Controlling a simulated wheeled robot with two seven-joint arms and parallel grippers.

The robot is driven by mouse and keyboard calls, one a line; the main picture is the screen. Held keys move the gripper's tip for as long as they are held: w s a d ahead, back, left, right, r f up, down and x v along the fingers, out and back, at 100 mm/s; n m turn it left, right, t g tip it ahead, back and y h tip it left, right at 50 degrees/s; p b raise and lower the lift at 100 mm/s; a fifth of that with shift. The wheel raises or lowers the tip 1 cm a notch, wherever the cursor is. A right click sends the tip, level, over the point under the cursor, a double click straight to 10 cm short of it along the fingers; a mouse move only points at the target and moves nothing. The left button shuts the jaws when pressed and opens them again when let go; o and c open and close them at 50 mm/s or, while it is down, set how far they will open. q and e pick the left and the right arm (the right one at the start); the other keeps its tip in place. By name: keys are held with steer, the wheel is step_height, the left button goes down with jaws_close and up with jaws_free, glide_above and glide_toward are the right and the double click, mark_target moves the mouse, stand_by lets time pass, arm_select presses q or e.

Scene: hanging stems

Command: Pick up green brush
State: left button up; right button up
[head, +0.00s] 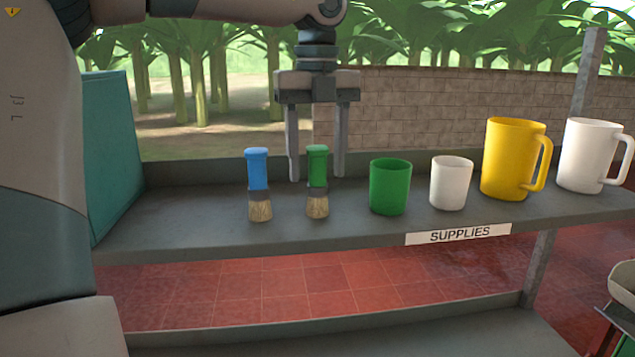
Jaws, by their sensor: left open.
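The green brush (317,165) stands upright on its pale bristles on the grey shelf (190,220), handle up. My left gripper (316,178) points straight down, with its two fingers apart and nothing held between them. In the head view the green handle shows between the fingers, in front of the gap, with one finger to its left and one to its right. I cannot tell whether the handle lies within the jaws or nearer to the camera. My right gripper is not in view.
A blue brush (257,170) stands close left of the left finger. To the right stand a green cup (389,187), a small white cup (451,183), a yellow mug (512,158) and a white mug (587,155). A teal panel (112,150) rises at the shelf's left end.

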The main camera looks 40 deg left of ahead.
mark_target(318, 187)
arm_select(q)
steer(key=shift+f+p, duration=0.5)
steer(key=shift+p, duration=0.1)
step_height(318, 187, down, 3)
steer(key=shift+r+p, duration=0.1)
steer(key=shift+p, duration=0.8)
steer(key=shift+w+f, duration=0.1)
steer(key=shift+f, duration=0.5)
steer(key=c, duration=1.2)
